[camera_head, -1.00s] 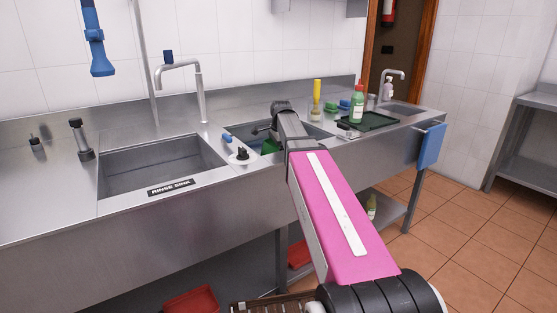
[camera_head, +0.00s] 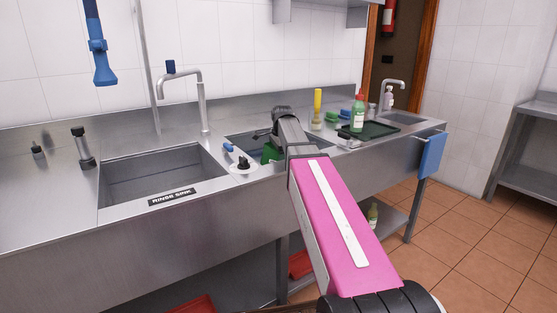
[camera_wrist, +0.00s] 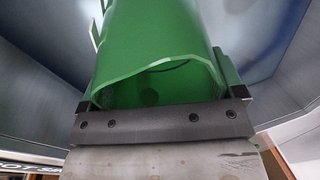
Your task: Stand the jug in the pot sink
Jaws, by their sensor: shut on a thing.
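The jug is green and shows large in the wrist view (camera_wrist: 155,45), with its open rim facing my camera. In the head view only a small part of the green jug (camera_head: 270,154) shows beside my wrist; the rest is hidden by my arm. My gripper (camera_wrist: 165,105) is shut on the jug near its rim. The jug is inside the pot sink (camera_head: 240,140), the middle basin, whose grey walls surround it in the wrist view. I cannot tell whether its base touches the sink floor.
The rinse sink (camera_head: 160,178) is empty at left, under a tap. Right of the pot sink are a dark tray (camera_head: 372,131), a green bottle (camera_head: 358,112) and a yellow-topped bottle (camera_head: 317,108).

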